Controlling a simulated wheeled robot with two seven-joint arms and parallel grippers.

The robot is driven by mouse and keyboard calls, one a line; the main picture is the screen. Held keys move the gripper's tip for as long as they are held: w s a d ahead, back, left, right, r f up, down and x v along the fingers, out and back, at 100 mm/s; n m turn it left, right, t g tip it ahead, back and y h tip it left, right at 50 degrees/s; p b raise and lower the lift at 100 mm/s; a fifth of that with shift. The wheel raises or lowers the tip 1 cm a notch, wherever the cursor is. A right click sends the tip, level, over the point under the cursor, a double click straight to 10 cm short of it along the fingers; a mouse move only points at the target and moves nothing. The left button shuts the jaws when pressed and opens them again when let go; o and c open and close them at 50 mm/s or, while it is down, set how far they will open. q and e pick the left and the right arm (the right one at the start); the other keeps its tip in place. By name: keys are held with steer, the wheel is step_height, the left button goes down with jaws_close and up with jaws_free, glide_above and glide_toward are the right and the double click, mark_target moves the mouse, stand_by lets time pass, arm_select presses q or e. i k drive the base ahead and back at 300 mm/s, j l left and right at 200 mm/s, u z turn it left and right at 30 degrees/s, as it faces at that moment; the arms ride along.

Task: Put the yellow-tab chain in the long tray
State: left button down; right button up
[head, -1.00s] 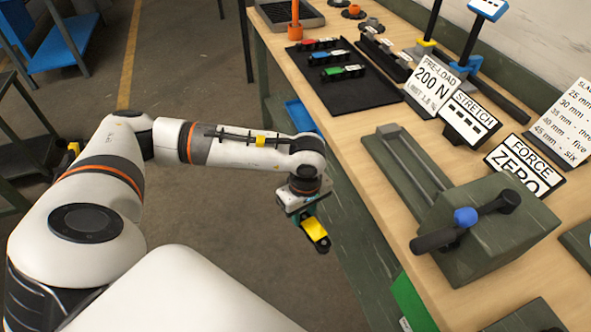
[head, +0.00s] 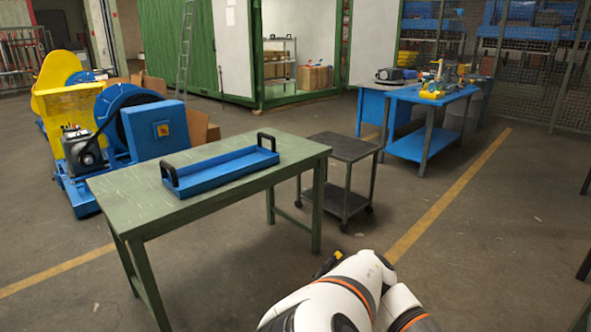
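The long tray (head: 222,171) is blue and shallow, with a black handle at each end. It lies empty on the green table (head: 118,199), left of centre in the head view. One of my white arms shows at the bottom, right of centre, in front of the table's right side. Its gripper is hidden from view. A small black piece with an orange-yellow spot (head: 328,264) sticks out past the arm; I cannot tell whether it belongs to the yellow-tab chain. The chain is not clearly seen. My other gripper is out of view.
A dark two-shelf cart (head: 343,149) stands just right of the green table. A blue workbench (head: 426,94) is further back on the right. Blue and yellow machinery (head: 122,122) stands behind the table at left. The floor before the table is clear.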

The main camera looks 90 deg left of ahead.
mark_target(224, 172)
steer(key=j+u, duration=0.75)
steer(key=u, duration=0.2)
steer(key=j+u, duration=0.45)
steer(key=i+j+u, duration=0.1)
steer(key=j+u, duration=0.15)
steer(key=u, duration=0.25)
steer(key=i+j, duration=0.3)
steer(key=j, duration=0.2)
steer(key=i+j+u, duration=0.15)
steer(key=i+j, duration=0.15)
steer(key=j, duration=0.2)
steer(key=i+j, duration=0.3)
steer(key=j, duration=0.15)
steer(key=u, duration=0.05)
